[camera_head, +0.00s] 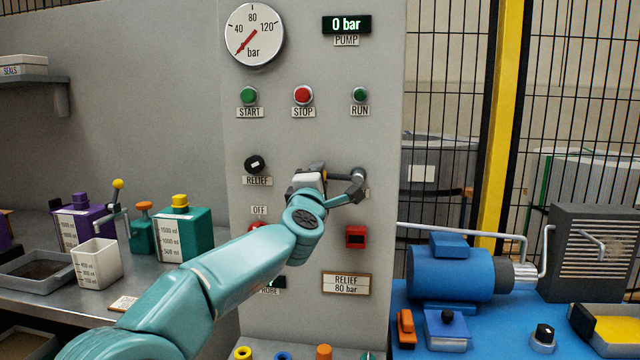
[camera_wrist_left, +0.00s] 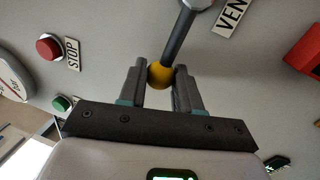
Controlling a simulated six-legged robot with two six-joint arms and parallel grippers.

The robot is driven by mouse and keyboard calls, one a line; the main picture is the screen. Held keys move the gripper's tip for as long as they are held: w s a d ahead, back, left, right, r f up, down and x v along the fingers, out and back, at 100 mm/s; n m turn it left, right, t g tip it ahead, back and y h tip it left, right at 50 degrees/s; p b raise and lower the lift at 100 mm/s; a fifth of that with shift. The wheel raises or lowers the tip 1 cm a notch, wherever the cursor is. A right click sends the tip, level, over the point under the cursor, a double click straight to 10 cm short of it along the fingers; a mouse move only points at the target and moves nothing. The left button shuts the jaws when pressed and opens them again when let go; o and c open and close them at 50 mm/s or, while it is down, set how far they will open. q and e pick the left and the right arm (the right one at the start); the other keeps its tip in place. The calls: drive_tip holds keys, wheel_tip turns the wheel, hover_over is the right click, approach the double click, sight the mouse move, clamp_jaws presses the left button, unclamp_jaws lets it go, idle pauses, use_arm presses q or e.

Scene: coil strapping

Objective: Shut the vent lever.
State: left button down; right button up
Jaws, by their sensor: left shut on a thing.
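The vent lever is a dark rod with a yellow ball knob (camera_wrist_left: 160,75) at its end, and its rod (camera_wrist_left: 177,38) shows in the left wrist view. The rod runs from a round pivot on the panel, beside the partly cut-off VENT label (camera_wrist_left: 232,14). My left gripper (camera_wrist_left: 160,86) is shut on the yellow knob, one finger on each side. In the head view my left gripper (camera_head: 338,184) is at the panel's right half, where the lever's pivot (camera_head: 358,176) shows. The gripper hides the knob and most of the label there. My right gripper is not in view.
The grey panel (camera_head: 310,30) carries a gauge (camera_head: 254,36) with its needle low, a display (camera_head: 346,25) reading 0 bar, push buttons and a black relief knob (camera_head: 255,164). A red part (camera_head: 355,237) sits below the gripper. A blue pump motor (camera_head: 450,272) stands at right.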

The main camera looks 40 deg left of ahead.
use_arm(q)
drive_tip(key=shift+f+n+b, duration=0.3)
drive_tip(key=shift+n, duration=0.2)
drive_tip(key=shift+f, duration=0.1)
drive_tip(key=c, duration=1.2)
unclamp_jaws()
drive_tip(key=o, duration=0.4)
drive_tip(key=shift+s, duration=0.1)
drive_tip(key=b+v, duration=0.2)
drive_tip(key=v, duration=1.4)
drive_tip(key=shift+d, duration=0.2)
